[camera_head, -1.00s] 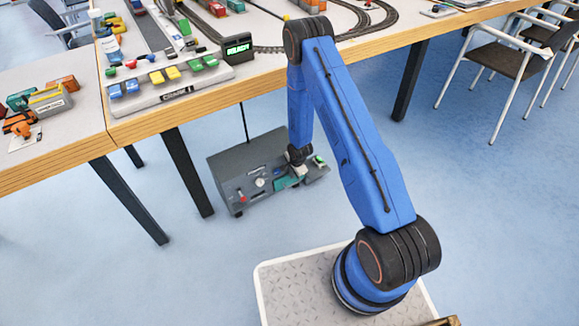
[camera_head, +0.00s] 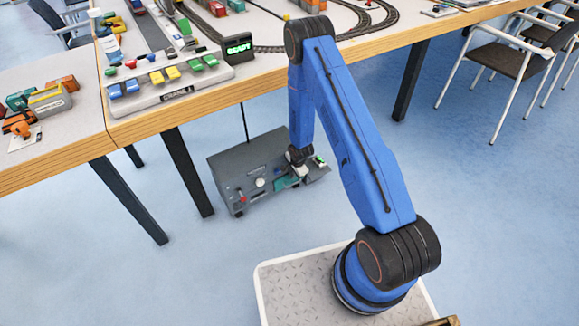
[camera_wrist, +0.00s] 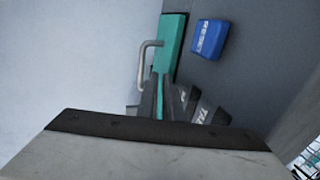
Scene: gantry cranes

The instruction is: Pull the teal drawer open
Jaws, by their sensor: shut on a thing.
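The teal drawer (camera_head: 283,185) is in the front of a low grey cabinet under the table. In the wrist view its teal front (camera_wrist: 173,45) stands upright, with a thin dark strip between it and the grey face. A grey U-shaped handle (camera_wrist: 143,66) sticks out from it. In the head view my gripper (camera_head: 299,171) is small and partly covers the drawer.
The grey cabinet (camera_head: 241,162) also carries a gauge, a red lever and a green button. A blue label block (camera_wrist: 208,39) is beside the drawer. The table edge (camera_head: 190,111) overhangs behind, with dark legs. The blue floor in front is clear.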

